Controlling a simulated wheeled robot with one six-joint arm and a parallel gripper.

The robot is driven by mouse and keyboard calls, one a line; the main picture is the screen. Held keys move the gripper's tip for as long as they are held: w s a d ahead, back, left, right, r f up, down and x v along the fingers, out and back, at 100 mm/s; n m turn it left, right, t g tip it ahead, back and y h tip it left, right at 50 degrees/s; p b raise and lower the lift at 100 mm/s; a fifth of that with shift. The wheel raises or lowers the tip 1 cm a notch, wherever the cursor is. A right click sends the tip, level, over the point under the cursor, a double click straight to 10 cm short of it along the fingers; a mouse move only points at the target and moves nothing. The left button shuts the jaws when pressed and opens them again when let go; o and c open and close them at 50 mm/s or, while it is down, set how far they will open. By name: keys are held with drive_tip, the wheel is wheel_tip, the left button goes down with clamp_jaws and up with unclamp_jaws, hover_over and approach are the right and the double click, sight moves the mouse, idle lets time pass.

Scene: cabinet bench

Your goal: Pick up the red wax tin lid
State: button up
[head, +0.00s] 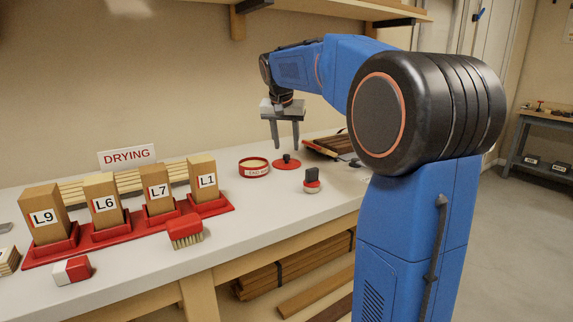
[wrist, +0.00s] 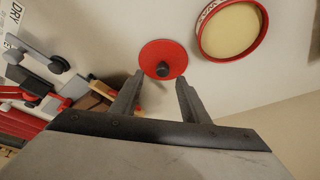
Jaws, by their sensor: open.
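The red wax tin lid (head: 284,164) lies flat on the bench, a red disc with a dark knob on top. In the wrist view the lid (wrist: 164,60) lies just beyond my fingertips, with its knob showing roughly between them. My gripper (head: 286,148) points down above the lid, open and empty, apart from it. In the wrist view my gripper (wrist: 161,80) shows its two fingers spread. The open wax tin (head: 254,168), red with pale wax inside, stands to the left of the lid; it also shows in the wrist view (wrist: 231,30).
A dark-knobbed round tool (head: 312,180) stands in front of the lid. A red brush (head: 186,232) and a red rack (head: 120,238) with labelled wooden blocks are further left. The bench front is mostly clear.

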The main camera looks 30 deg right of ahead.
sight(286, 156)
drive_tip(key=shift+a+x, duration=0.1)
drive_tip(key=shift+x, duration=1.1)
drive_tip(key=shift+a+x, duration=0.15)
drive_tip(key=shift+x, duration=1)
drive_tip(key=shift+w, duration=0.15)
clamp_jaws()
